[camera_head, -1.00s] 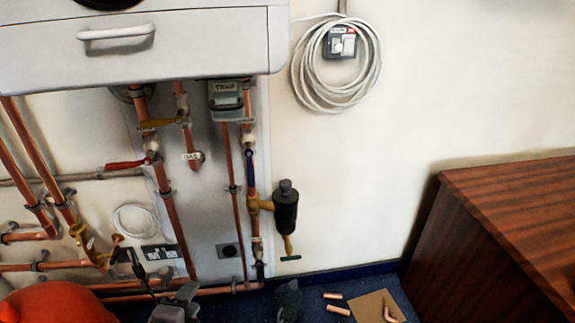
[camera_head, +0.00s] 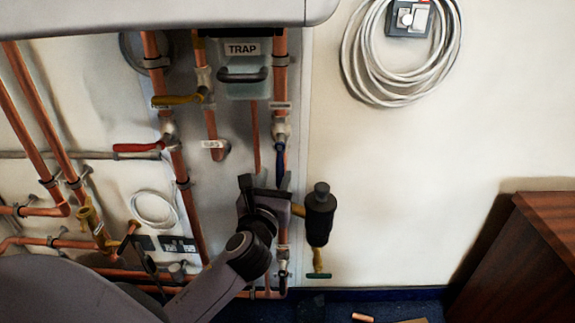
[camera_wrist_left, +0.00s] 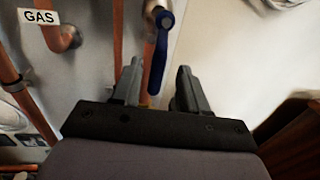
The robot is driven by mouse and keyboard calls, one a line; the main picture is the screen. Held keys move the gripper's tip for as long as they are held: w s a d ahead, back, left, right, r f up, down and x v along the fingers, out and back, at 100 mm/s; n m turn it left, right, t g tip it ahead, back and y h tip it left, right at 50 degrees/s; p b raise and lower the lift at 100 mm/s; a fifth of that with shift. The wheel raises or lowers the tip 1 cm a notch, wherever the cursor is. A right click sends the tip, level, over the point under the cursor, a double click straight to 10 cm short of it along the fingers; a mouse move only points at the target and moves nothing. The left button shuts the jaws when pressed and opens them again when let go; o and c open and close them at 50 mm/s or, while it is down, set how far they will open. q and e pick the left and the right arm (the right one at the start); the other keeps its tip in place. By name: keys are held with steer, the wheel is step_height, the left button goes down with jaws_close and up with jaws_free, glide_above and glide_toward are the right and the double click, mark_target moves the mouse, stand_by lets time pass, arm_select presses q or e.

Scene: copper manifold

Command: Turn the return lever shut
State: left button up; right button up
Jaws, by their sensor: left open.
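A blue lever (camera_head: 280,160) hangs pointing down along a vertical copper pipe, below a silver valve body (camera_head: 281,130). No label naming it as the return is readable. My left gripper (camera_head: 265,187) is open, just below the lever in the head view, fingers pointing up. In the left wrist view the blue lever (camera_wrist_left: 159,62) shows between the two fingertips (camera_wrist_left: 158,78), nearer the left one. The fingers are apart from each other, and I cannot tell whether either touches the lever. The gripper and wrist hide part of the pipe below. My right gripper is not in view.
A red lever (camera_head: 138,147) and a yellow lever (camera_head: 178,99) lie crosswise on pipes to the left. A black cylinder (camera_head: 320,215) stands close on the right. The trap box (camera_head: 243,75) and white boiler casing (camera_head: 150,18) are above.

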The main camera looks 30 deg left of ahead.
mark_target(279, 168)
arm_select(q)
steer(key=shift+b+x, duration=0.35)
steer(key=shift+x, duration=2.5)
jaws_close()
